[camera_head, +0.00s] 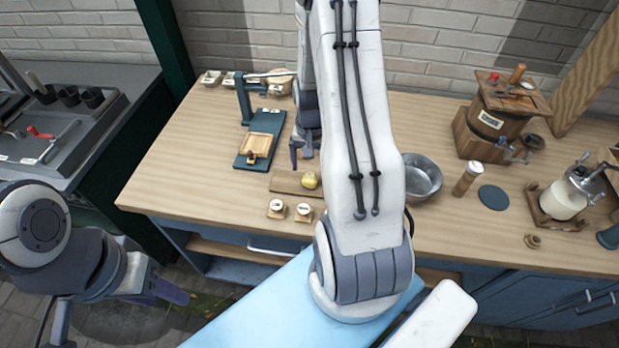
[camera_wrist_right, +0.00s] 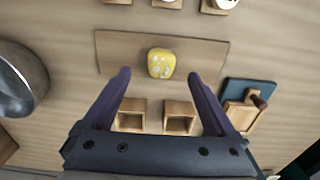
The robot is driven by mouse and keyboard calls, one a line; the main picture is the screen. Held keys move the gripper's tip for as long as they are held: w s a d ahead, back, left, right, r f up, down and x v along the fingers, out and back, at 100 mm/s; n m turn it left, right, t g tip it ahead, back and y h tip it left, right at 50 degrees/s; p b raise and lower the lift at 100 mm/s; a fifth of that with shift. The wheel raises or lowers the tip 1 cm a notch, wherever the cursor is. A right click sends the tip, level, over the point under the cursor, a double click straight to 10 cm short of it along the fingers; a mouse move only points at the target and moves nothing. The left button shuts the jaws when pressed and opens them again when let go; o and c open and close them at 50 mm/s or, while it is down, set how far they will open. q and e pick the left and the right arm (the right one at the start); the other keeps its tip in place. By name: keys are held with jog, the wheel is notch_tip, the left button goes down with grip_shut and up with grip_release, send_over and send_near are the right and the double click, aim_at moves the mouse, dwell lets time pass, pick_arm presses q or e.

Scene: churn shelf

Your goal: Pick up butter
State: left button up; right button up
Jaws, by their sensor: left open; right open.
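The butter (camera_head: 310,181) is a small yellow lump on a flat wooden board (camera_head: 284,182) near the table's front edge. In the right wrist view the butter (camera_wrist_right: 161,63) shows pale marks and lies just beyond the fingertips, centred between them. My right gripper (camera_head: 301,154) is open and empty, pointing down behind the board; its two purple fingers (camera_wrist_right: 159,77) show apart in the wrist view. My left gripper (camera_head: 168,290) is low at the left, off the table, with its purple fingers partly overlapping.
A metal bowl (camera_head: 424,176) is right. Two small open wooden boxes (camera_wrist_right: 155,117) lie below my fingers in the wrist view.

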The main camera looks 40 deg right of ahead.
aim_at(310, 177)
notch_tip(310, 177, down, 5)
jog(key=shift+w+p, duration=0.1)
jog(key=shift+p, duration=0.75)
jog(key=shift+f, duration=0.35)
grip_shut()
